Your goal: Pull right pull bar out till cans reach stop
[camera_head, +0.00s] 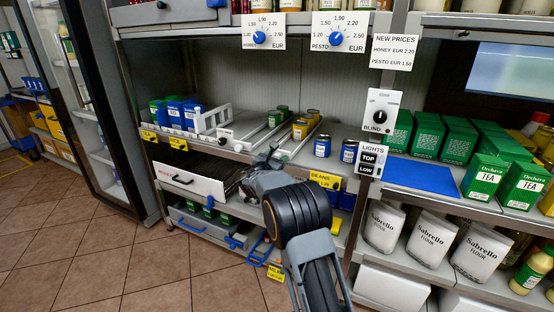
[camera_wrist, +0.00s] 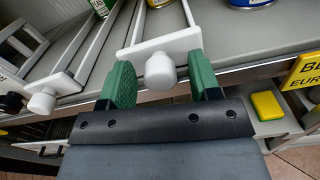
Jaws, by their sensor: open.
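The right pull bar (camera_wrist: 176,44) has a white front plate and a round white knob (camera_wrist: 160,75). My gripper (camera_wrist: 161,68) is open, its two green fingers on either side of that knob with gaps visible. In the head view my gripper (camera_head: 272,158) is at the shelf edge and hides most of this knob. Yellow-topped cans (camera_head: 300,129) stand in the right track, well behind the front plate. The left pull bar (camera_wrist: 50,84) has its own white knob, left of my gripper. Green cans (camera_head: 274,118) stand in the left track.
Blue cans (camera_head: 322,146) stand on the shelf just right of the right track. A yellow beans label (camera_head: 325,180) hangs on the shelf edge. A white drawer (camera_head: 188,182) sits below left. The light switch panel (camera_head: 369,160) is on the post to the right.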

